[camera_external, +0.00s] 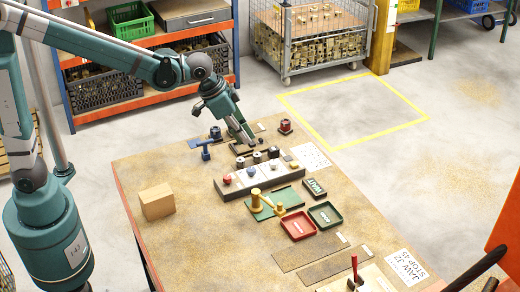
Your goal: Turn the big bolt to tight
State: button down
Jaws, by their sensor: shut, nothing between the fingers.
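My gripper (248,138) points down at the far part of the workbench (190,240), over a small dark plate (238,149). Its fingers look close together, with nothing seen held between them. The fingertips are at or just above the plate; I cannot tell whether they touch anything. Several dark round heads (257,157) stand in a row just in front of the gripper. I cannot tell which piece is the big bolt, or how far it is turned; it may be hidden by the fingers.
A blue T-handle (205,149) and a blue knob (215,132) stand left of the gripper, a red knob (285,126) right. In front are a button panel (262,177), brass parts on a green plate (268,204), a red tray (298,225) and a cardboard box (157,202).

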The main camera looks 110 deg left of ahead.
jog(key=w+a+f+n+g+p, duration=0.1)
jog(key=a+f, duration=0.1)
jog(key=a, duration=0.6)
jog(key=w+a+f+n+p, duration=0.1)
jog(key=a+f, duration=0.2)
jog(key=a, duration=0.6)
jog(key=n+g+p, duration=0.1)
jog(key=p, duration=0.1)
send_over(261, 140)
jog(key=w+a, duration=0.3)
notch_tip(261, 140, down, 7)
jog(key=shift+w+d+f, duration=0.15)
jog(key=shift+d, duration=0.1)
jog(key=shift+f, duration=0.1)
jog(key=x, duration=0.9)
jog(key=shift+w+a+f, duration=0.15)
jog(key=shift+a+f, duration=0.05)
jog(key=shift+f, duration=0.05)
jog(key=shift+d+f, duration=0.1)
jog(key=shift+d, duration=0.05)
jog(key=shift+s+d, duration=1.25)
jog(key=shift+s, duration=0.15)
